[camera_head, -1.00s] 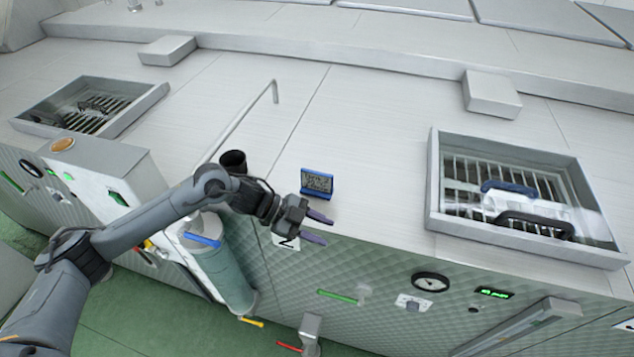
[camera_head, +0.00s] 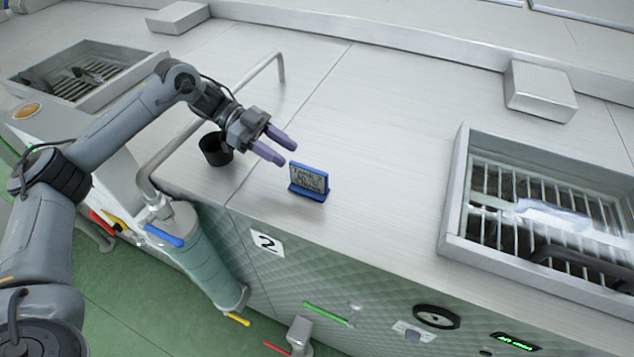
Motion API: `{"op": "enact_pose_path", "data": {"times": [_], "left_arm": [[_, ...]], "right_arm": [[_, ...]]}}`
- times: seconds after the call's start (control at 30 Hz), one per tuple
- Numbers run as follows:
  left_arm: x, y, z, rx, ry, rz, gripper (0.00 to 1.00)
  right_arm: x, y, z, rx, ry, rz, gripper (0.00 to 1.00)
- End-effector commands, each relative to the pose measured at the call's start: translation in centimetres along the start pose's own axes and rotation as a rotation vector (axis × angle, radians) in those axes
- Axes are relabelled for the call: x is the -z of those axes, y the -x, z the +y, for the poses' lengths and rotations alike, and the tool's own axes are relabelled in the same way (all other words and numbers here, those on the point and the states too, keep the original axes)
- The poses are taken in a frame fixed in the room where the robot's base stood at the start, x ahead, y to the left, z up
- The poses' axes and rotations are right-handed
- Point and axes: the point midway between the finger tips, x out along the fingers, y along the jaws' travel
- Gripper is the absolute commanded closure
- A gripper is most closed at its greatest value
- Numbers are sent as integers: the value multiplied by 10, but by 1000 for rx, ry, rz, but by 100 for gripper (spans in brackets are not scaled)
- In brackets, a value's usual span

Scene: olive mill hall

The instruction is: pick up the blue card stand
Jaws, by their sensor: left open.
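The blue card stand (camera_head: 309,181) stands upright on the pale metal top of the machine, close to its front edge. Its card faces me with dark handwriting on it. My left gripper (camera_head: 289,150) is open and empty, just to the upper left of the stand. Its two purple fingers point toward the stand, and a small gap seems to show between them and it. The lower finger ends near the stand's left side. My right gripper is not in view.
A black cup (camera_head: 215,149) stands left of the stand, just below my left wrist. A bent metal pipe (camera_head: 215,112) runs behind it. A framed grate opening (camera_head: 455,215) lies to the right. The top behind and right of the stand is clear.

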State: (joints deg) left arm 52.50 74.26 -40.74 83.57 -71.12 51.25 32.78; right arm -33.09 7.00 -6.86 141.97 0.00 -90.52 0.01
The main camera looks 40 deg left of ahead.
Motion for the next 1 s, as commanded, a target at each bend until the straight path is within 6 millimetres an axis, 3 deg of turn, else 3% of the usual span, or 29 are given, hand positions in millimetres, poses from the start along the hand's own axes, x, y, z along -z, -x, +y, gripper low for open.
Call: {"op": "enact_pose_path", "data": {"times": [0.37,0.7,1.0], "left_arm": [[-2,-28,1,-3,-1,0,57],[-2,-70,0,-3,-1,0,57],[-4,-77,0,0,-1,0,57]], "right_arm": [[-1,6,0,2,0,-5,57],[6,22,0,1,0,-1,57],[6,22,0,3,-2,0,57]]}}
